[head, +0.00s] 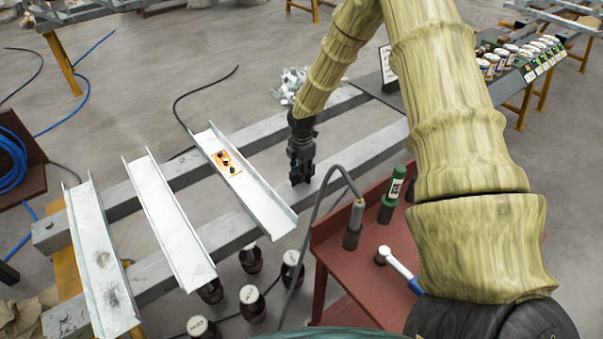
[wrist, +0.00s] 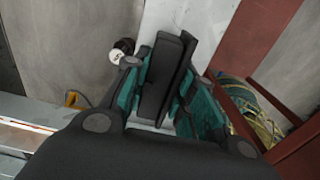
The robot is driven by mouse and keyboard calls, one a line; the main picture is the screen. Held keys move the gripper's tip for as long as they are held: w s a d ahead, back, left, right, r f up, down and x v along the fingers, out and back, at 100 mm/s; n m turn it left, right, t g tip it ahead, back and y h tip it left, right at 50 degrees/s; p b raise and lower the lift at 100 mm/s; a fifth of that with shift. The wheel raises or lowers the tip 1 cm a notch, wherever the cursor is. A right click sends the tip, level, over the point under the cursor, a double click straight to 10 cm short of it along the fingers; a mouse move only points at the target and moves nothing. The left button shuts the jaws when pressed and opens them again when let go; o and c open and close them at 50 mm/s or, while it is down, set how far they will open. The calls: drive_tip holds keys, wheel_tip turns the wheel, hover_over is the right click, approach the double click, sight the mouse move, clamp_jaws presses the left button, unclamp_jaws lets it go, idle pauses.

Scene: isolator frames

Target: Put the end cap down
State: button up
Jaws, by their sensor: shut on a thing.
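My gripper (head: 300,178) points down over the front grey beam (head: 358,149), to the right of the rightmost white channel (head: 259,199). In the wrist view its teal-padded fingers (wrist: 168,92) are shut on a dark, flat, plate-like piece, which I take to be the end cap (wrist: 163,78). The end cap stands on edge between the fingers, with the pale beam surface (wrist: 205,18) beneath. Whether it touches the beam is hidden. In the head view the cap cannot be told apart from the dark fingers.
Several white channels lie across the beams at left; one carries an orange plate (head: 226,162). A red bench (head: 350,286) with a green bottle (head: 396,184), a grey tool (head: 353,222) and a hammer (head: 398,264) stands close right. Dark jars (head: 251,259) sit below. The beam right of my gripper is bare.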

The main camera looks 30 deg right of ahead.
drive_tip(key=shift+f, duration=0.7)
drive_tip(key=shift+f, duration=0.1)
drive_tip(key=o, duration=1)
drive_tip(key=shift+o, duration=0.2)
drive_tip(key=shift+s+r+b, duration=0.1)
drive_tip(key=shift+r+b, duration=1)
drive_tip(key=shift+r, duration=5.05)
